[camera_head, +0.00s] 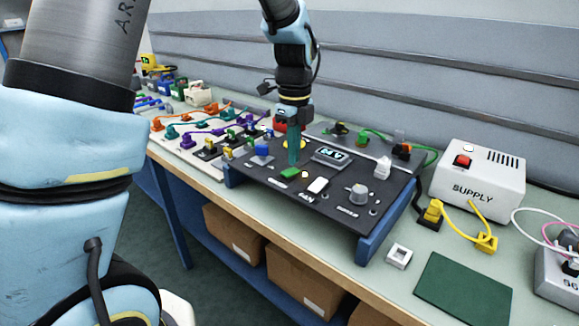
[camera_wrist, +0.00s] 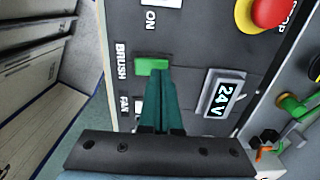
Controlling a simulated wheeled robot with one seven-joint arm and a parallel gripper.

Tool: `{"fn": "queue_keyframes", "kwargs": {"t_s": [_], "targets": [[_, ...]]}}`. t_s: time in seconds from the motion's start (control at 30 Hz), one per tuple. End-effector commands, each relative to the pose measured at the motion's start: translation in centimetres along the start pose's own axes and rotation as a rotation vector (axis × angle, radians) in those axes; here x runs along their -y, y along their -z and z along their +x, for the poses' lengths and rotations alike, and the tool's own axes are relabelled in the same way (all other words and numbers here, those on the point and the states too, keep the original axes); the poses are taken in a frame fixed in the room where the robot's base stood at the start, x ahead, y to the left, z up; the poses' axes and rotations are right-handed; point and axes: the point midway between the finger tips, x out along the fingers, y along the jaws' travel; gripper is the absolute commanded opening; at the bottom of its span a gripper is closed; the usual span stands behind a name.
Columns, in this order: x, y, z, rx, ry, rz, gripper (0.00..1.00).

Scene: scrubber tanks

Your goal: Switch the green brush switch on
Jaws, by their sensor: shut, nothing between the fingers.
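The green brush switch (camera_head: 290,174) is a small rocker on the dark sloped control panel (camera_head: 268,172). In the wrist view the green switch (camera_wrist: 150,65) sits beside the white word BRUSH, its near right part overlapped by my fingertips. My gripper (camera_head: 294,164) points down over the panel with its teal fingers closed together and empty. In the wrist view the gripper (camera_wrist: 161,72) has its tips at the switch's lower right edge. I cannot tell whether they touch it, nor which way the rocker is tilted.
A white fan switch (camera_head: 318,186) and a grey knob (camera_head: 358,193) are close to the green switch. A 24V display (camera_wrist: 223,93) and a red stop button (camera_wrist: 268,12) also rise from the panel. A white supply box (camera_head: 479,176) stands at the right.

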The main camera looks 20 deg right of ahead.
Motion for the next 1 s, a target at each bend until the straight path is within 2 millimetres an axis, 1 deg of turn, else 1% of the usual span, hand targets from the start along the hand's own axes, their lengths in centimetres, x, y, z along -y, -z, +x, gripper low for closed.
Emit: {"fn": "queue_keyframes", "kwargs": {"t_s": [0.03,0.6,0.7,1.0], "targets": [[0.0,0.0,-0.8,0.0,0.001,0.0,0.0],[0.0,0.0,-5.1,0.0,0.001,0.0,0.0],[0.0,0.0,-5.4,0.0,0.0,0.0,0.0],[0.0,0.0,-5.3,0.0,0.0,0.001,0.0]]}}
